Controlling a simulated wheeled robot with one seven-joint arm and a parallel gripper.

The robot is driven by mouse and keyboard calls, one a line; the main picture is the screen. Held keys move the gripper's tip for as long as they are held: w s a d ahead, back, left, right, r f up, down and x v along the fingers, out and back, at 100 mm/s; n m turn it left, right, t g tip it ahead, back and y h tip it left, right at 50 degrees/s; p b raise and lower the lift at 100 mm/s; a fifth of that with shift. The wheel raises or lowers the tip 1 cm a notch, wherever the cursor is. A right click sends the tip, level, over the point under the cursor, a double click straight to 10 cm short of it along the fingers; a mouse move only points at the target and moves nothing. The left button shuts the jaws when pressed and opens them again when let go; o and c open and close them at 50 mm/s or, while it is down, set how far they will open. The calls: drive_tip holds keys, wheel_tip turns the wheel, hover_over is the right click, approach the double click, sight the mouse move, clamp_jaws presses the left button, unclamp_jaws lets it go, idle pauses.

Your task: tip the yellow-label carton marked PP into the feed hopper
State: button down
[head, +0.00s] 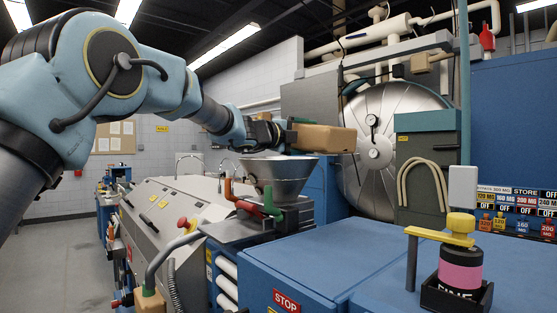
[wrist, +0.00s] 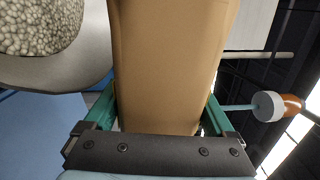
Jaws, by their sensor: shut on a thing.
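A plain brown carton (head: 322,139) is held above and slightly right of the steel feed hopper (head: 278,174) in the head view. It lies about level, and I see no yellow label or PP mark on the faces shown. My gripper (head: 284,134) is shut on the carton. In the wrist view the carton (wrist: 170,55) fills the middle between the green fingers of my gripper (wrist: 158,112). The carton's opening is out of sight.
A pink-banded drum (head: 460,265) marked FINE stands in a black holder on the blue surface (head: 345,262) at right. Red and green pipes (head: 250,203) sit by the hopper. A grey-green cabinet (head: 428,165) and a round steel door (head: 385,150) stand behind.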

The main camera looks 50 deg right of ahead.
drive_tip(key=shift+w+r+n, duration=0.1)
drive_tip(key=shift+r+n, duration=0.1)
drive_tip(key=shift+n, duration=0.55)
drive_tip(key=shift+r+n, duration=0.2)
drive_tip(key=shift+n, duration=0.55)
idle(0.4)
drive_tip(key=shift+r+n, duration=0.3)
drive_tip(key=shift+r, duration=0.05)
idle(0.8)
drive_tip(key=shift+f+m, duration=0.5)
drive_tip(key=shift+m, duration=0.1)
drive_tip(key=shift+f+m, duration=0.1)
drive_tip(key=shift+m, duration=0.5)
